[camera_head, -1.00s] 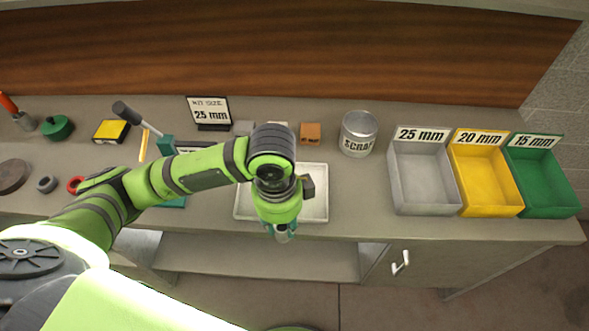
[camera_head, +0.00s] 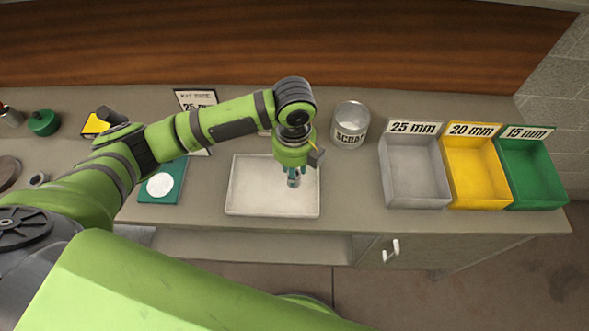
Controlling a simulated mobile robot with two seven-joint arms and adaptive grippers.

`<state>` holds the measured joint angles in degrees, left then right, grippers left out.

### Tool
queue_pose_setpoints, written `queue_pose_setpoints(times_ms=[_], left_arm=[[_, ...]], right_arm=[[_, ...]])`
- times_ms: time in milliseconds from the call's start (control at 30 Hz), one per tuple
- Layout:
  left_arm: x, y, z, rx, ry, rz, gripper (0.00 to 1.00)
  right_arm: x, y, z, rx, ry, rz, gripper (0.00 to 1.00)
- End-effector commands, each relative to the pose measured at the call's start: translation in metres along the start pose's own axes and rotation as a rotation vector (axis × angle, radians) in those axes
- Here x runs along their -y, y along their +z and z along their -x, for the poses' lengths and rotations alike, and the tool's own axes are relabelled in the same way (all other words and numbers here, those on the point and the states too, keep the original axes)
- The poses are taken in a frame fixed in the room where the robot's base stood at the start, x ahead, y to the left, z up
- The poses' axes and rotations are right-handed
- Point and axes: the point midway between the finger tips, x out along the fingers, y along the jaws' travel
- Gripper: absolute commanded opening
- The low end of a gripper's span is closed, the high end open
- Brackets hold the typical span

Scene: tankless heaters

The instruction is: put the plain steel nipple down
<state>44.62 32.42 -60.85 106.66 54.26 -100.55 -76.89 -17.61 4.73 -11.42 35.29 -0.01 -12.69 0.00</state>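My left gripper (camera_head: 292,174) points down over the right half of the white tray (camera_head: 238,207). It appears shut on a small grey steel nipple (camera_head: 294,182), which shows between its teal fingertips. The nipple is small in the picture, and I cannot tell whether it touches the tray floor. The rest of the visible tray floor is bare. My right gripper is not in view.
A scrap can (camera_head: 350,126) stands behind and right of the tray. Farther right are the grey 25 mm bin (camera_head: 413,172), yellow 20 mm bin (camera_head: 474,170) and green 15 mm bin (camera_head: 531,172), all empty. A teal block with a white disc (camera_head: 160,185) lies left of the tray.

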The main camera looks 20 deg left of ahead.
Motion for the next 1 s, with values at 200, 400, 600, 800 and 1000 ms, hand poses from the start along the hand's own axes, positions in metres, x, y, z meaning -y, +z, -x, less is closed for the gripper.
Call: queue_pose_setpoints(times_ms=[200, 400, 600, 800, 1000], left_arm=[[0.011, 0.015, -0.01, -0.001, -0.001, 0.001, 0.0], [0.01, 0.014, -0.034, -0.002, 0.003, 0.0, 0.0], [0.011, 0.015, -0.051, 0.001, -0.001, -0.001, 0.0], [0.011, 0.015, -0.051, 0.001, -0.002, -0.001, 0.0], [0.011, 0.015, -0.055, 0.0, -0.002, -0.001, 0.55]], right_arm=[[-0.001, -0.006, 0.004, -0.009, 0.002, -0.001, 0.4], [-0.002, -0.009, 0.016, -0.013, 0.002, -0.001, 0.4], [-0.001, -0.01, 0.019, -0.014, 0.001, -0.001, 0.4], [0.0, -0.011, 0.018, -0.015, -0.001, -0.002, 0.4], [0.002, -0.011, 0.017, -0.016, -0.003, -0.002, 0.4]])
